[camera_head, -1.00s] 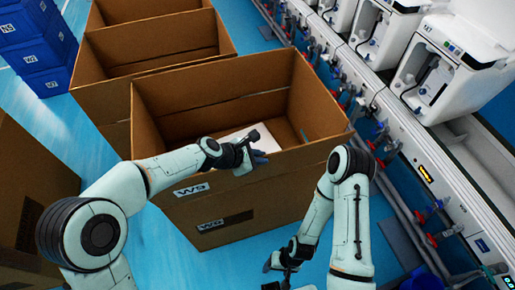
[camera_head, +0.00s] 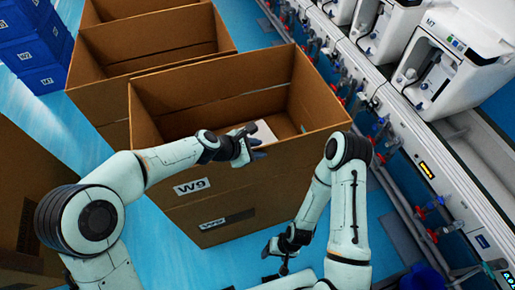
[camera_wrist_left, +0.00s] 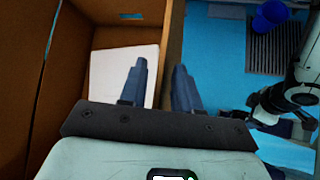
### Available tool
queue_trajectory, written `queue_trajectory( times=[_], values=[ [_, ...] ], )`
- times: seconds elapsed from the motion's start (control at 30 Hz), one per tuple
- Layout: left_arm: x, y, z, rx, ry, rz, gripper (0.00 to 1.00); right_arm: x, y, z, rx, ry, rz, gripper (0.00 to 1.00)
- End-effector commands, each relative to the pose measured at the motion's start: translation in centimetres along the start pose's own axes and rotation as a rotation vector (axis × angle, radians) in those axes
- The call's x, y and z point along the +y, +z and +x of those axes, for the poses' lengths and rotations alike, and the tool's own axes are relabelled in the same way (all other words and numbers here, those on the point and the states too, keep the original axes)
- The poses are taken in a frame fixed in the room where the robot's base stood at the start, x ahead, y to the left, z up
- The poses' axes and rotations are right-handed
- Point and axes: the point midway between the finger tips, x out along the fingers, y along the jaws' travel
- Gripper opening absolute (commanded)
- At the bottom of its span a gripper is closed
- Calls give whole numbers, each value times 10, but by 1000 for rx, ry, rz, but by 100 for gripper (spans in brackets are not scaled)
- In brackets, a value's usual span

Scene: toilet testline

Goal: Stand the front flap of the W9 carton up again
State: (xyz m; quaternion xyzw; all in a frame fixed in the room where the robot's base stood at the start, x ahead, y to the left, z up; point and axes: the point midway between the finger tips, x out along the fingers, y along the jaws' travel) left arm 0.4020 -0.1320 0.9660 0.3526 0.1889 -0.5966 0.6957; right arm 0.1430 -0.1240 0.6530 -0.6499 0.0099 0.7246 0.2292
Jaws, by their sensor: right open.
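The W9 carton (camera_head: 300,90) is an open brown box in the middle of the head view. Its front flap (camera_head: 235,180) bears a W9 label and stands roughly upright above the front wall (camera_head: 240,228), which bears a second label. My left gripper (camera_head: 250,143) is at the flap's top edge. In the left wrist view its fingers (camera_wrist_left: 160,75) are apart, one on each side of the cardboard edge (camera_wrist_left: 173,35), with a gap beside the inner finger. My right gripper (camera_head: 280,257) is open and low in front of the carton; it also shows in the wrist view (camera_wrist_left: 265,105).
A white flat item (camera_head: 264,131) lies inside the carton. More open cartons (camera_head: 150,45) stand behind and another brown box (camera_head: 30,190) at left. Blue crates (camera_head: 35,45) are stacked at far left. A machine line with hoses (camera_head: 410,190) runs close on the right.

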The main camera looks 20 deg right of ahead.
Motion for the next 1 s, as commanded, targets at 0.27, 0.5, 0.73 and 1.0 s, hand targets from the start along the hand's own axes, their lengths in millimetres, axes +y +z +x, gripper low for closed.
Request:
queue_trajectory(
  times=[0.27, 0.5, 0.73, 1.0],
  values=[
    [-2, 2, 0, -3, -5, 0, 33, 0, 0, 0, 1, 0, 0, 72],
    [0, 2, -25, -3, -2, 0, 33, -1, -1, -1, 2, 0, 0, 72],
    [1, 2, -79, -3, 0, 1, 33, -3, -4, -5, 5, -2, -2, 72],
    [1, 1, -123, -2, -2, 0, 33, -5, -6, -9, 9, -3, -3, 72]
  ],
)
